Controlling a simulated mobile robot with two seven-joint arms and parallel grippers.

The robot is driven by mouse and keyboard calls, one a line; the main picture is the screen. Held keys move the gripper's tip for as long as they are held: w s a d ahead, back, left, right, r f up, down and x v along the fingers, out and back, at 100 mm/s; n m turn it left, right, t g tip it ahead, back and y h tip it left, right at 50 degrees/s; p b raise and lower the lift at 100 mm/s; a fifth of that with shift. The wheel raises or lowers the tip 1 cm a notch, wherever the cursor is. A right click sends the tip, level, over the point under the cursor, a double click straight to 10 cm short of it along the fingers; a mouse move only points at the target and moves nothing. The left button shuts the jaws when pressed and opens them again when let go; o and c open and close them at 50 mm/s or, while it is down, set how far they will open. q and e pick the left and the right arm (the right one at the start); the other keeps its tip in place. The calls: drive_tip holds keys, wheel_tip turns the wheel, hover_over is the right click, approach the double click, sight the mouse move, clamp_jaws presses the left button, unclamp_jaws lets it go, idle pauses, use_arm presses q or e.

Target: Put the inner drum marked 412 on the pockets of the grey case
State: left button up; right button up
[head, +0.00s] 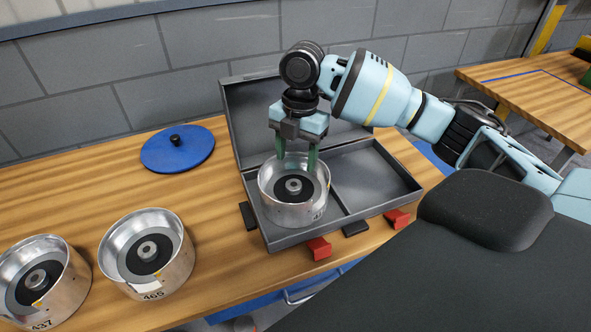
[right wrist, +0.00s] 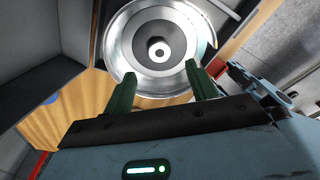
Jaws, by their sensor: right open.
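A silver inner drum (head: 292,208) with a dark hub sits upright in the left pocket of the open grey case (head: 345,217). Its label is partly turned away; it seems to begin with 41. My right gripper (head: 297,160) is open over the far rim of this drum, its green fingers pointing down. In the right wrist view the drum (right wrist: 158,84) lies just beyond the open fingertips (right wrist: 158,72), with no clear grip on it. Whether a fingertip touches the rim I cannot tell. My left gripper is not in view.
Drums marked 465 (head: 150,285) and 437 (head: 65,300) stand on the wooden table (head: 80,190) to the left. A blue round lid (head: 178,150) with a black knob lies behind them. The case's raised lid (head: 245,105) stands behind the drum. The right pocket (head: 375,180) is empty.

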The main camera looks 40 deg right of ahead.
drive_tip(key=shift+w+d+r, duration=0.1)
drive_tip(key=shift+d+r, duration=0.05)
drive_tip(key=shift+r, duration=1.2)
drive_tip(key=shift+w+d+r, duration=0.1)
drive_tip(key=shift+d+r, duration=0.05)
drive_tip(key=shift+r, duration=1.2)
